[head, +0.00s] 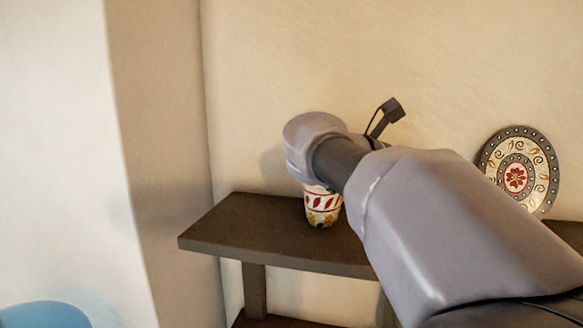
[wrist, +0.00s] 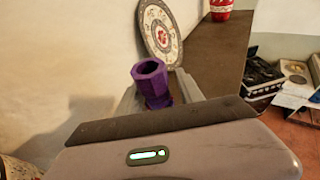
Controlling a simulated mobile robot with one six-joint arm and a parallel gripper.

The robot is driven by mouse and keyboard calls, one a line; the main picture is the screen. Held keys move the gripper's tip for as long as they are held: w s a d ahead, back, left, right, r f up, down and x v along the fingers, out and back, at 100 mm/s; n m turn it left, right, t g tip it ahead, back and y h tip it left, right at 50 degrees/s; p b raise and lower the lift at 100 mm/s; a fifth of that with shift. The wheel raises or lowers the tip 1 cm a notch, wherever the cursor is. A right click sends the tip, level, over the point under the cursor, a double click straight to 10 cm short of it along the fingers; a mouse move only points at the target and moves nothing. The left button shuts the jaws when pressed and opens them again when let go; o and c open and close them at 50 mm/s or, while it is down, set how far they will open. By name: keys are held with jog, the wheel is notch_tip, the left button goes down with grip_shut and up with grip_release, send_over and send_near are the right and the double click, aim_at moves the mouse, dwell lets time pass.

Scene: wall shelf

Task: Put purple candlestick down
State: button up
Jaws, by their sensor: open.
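The purple candlestick (wrist: 150,73) shows in the wrist view just beyond my gripper's body. It has a hollow, faceted top and looks roughly upright, tilted a little in the picture. My gripper (wrist: 160,88) is open, with its grey fingers on either side of the candlestick. Its lower end is hidden behind the gripper, so I cannot see its contact with the shelf. In the head view, my arm hides the candlestick and the fingers. The dark wooden shelf (head: 262,232) runs beneath my arm; it also shows in the wrist view (wrist: 216,52).
A painted cup (head: 322,210) stands on the shelf below my wrist. A round decorated plate (head: 516,170) leans against the wall; it also shows in the wrist view (wrist: 160,33). A red vase (wrist: 221,10) stands farther along. Papers and dark boxes (wrist: 262,75) lie off to the right.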

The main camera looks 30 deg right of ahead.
jog(key=s+v, duration=0.1)
jog(key=v, duration=1)
jog(key=shift+w, duration=0.45)
jog(key=shift+s, duration=0.1)
